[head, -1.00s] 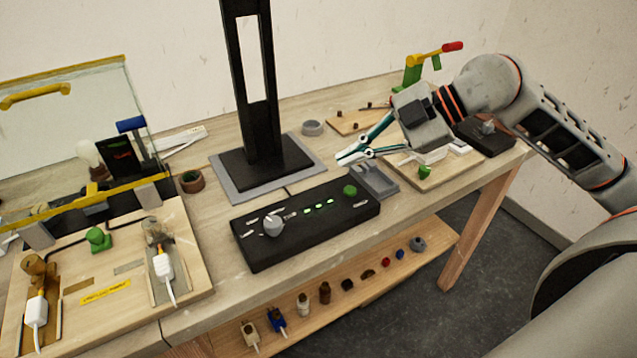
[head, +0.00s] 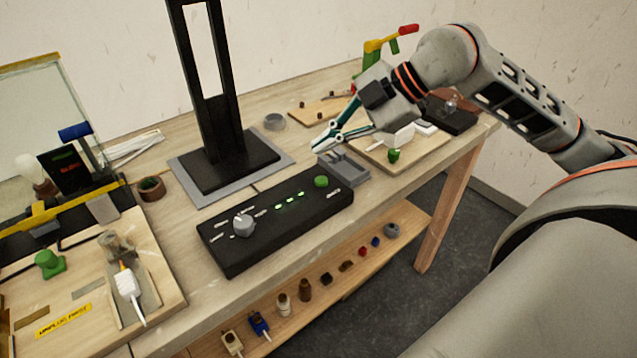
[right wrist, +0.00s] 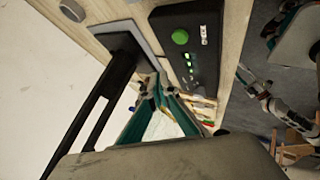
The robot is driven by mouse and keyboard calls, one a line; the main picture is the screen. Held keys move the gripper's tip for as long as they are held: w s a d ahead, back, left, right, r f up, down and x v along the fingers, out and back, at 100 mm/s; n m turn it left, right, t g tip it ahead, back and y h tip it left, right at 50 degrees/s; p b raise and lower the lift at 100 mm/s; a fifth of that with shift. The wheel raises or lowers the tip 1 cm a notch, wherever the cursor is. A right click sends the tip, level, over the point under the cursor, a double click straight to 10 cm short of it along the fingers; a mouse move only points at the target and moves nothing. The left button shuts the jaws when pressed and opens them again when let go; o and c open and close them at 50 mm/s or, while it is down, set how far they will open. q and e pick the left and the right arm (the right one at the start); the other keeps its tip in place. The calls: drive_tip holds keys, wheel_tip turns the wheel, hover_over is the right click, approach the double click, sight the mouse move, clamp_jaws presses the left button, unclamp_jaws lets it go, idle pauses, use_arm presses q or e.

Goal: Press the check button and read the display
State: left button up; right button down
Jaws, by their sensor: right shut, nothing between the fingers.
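A black control box (head: 275,222) lies on the workbench. It has a round green button (head: 321,181) at its right end, a row of lit green lights and a grey knob (head: 243,225) at its left end. The green button also shows in the right wrist view (right wrist: 180,37). A small dark display (head: 64,170) with red characters stands at the far left; I cannot read them. My right gripper (head: 318,146) is shut and empty, above and behind the button end of the box, apart from the button.
A black stand (head: 225,165) rises behind the box. A grey tray (head: 345,168) sits close to the box's right end. A wooden board with sockets (head: 80,290) lies at left. Small parts line the lower shelf (head: 400,245). The bench strip before the box is clear.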

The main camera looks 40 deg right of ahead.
sight(325, 181)
wheel_tip(325, 181, down, 5)
drive_tip(key=shift+r+b, duration=0.1)
drive_tip(key=shift+b, duration=1)
drive_tip(key=shift+f, duration=0.25)
use_arm(q)
drive_tip(key=shift+w+a+f, duration=0.25)
drive_tip(key=shift+f, duration=0.2)
drive_tip(key=shift+w+a+f, duration=0.2)
drive_tip(key=shift+a+f, duration=0.05)
drive_tip(key=shift+f, duration=0.2)
use_arm(e)
drive_tip(key=shift+f, duration=0.1)
use_arm(q)
drive_tip(key=shift+s+f, duration=0.15)
drive_tip(key=shift+s, duration=0.05)
drive_tip(key=shift+s+f+b, duration=0.15)
drive_tip(key=shift+f+b, duration=0.15)
drive_tip(key=shift+b, duration=0.15)
use_arm(e)
drive_tip(key=shift+f, duration=0.45)
